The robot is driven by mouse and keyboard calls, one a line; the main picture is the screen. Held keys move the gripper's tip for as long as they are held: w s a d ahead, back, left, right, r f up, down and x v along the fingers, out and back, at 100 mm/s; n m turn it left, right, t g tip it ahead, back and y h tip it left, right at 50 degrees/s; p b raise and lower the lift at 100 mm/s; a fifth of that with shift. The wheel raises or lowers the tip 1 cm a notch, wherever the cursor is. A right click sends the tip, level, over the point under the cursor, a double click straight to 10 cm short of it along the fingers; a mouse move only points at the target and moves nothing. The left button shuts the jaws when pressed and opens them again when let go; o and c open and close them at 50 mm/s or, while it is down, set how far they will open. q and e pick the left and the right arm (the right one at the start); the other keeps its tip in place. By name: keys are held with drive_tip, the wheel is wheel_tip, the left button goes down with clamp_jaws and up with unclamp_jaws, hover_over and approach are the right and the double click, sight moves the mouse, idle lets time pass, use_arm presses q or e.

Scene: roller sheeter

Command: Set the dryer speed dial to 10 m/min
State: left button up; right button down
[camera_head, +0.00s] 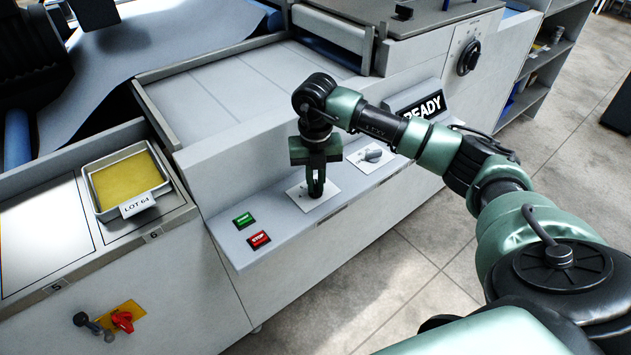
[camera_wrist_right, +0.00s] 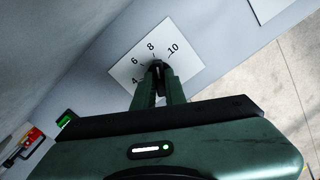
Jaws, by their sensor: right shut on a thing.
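The speed dial plate (camera_head: 299,191) is a white square on the sloped grey console. In the right wrist view the plate (camera_wrist_right: 183,63) carries the printed numbers 4, 6, 8 and 10 around a dark knob (camera_wrist_right: 157,66). My right gripper (camera_head: 316,190) points down onto the plate and is shut on the knob. In the right wrist view its fingers (camera_wrist_right: 159,88) sit on either side of the knob, on the number arc's near side. The fingers cover most of the knob, so I cannot tell which number it points to. My left gripper is not in view.
A green START button (camera_head: 243,220) and a red STOP button (camera_head: 259,239) lie left of the dial. A second white plate with a grey knob (camera_head: 373,155) is to the right, near a READY display (camera_head: 425,106). A tray labelled LOT 64 (camera_head: 92,198) stands at the left.

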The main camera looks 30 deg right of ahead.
sight(316, 185)
drive_tip(key=m, duration=0.3)
drive_tip(key=shift+w+r+m, duration=0.1)
drive_tip(key=shift+r+m, duration=0.05)
drive_tip(key=shift+m, duration=2.05)
drive_tip(key=shift+d, duration=0.1)
drive_tip(key=c, duration=1.5)
unclamp_jaws()
drive_tip(key=shift+o, duration=0.2)
wheel_tip(316, 185, up, 8)
drive_tip(key=shift+f+b, duration=0.15)
drive_tip(key=shift+b, duration=0.45)
